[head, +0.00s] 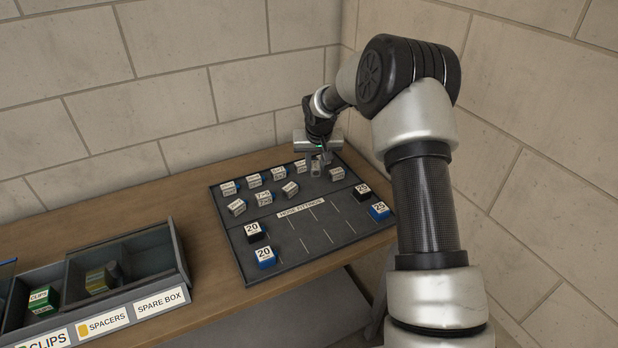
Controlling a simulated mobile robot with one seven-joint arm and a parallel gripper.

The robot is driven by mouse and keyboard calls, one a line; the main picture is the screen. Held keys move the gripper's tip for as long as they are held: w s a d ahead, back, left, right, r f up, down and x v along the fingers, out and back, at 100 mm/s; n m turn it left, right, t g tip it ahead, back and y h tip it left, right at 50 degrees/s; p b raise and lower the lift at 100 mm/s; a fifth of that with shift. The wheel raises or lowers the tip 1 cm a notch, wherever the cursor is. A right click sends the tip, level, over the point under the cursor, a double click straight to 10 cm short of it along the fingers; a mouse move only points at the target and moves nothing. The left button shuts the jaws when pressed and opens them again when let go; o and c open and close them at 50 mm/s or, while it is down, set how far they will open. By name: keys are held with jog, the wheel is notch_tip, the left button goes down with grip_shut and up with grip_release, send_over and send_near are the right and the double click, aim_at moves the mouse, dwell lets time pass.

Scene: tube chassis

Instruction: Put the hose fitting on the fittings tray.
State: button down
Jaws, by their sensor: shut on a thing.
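The fittings tray (300,252) is a dark, flat tray on the wooden bench, with a label reading "HOSE FITTINGS" across its middle. My gripper (316,168) points down over the back right part of the tray. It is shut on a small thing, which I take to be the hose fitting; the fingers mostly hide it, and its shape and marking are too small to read. I cannot tell whether it touches the tray.
Several pale labelled blocks (237,207) stand on the tray's back half, close around my gripper. An open bin (130,262) labelled spacers and spare box stands left. Walls rise behind and right.

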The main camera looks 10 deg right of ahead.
aim_at(316, 175)
jog(key=shift+f, duration=2.65)
jog(key=shift+f, duration=0.1)
jog(key=shift+f, duration=0.15)
jog(key=c, duration=1.5)
grip_release()
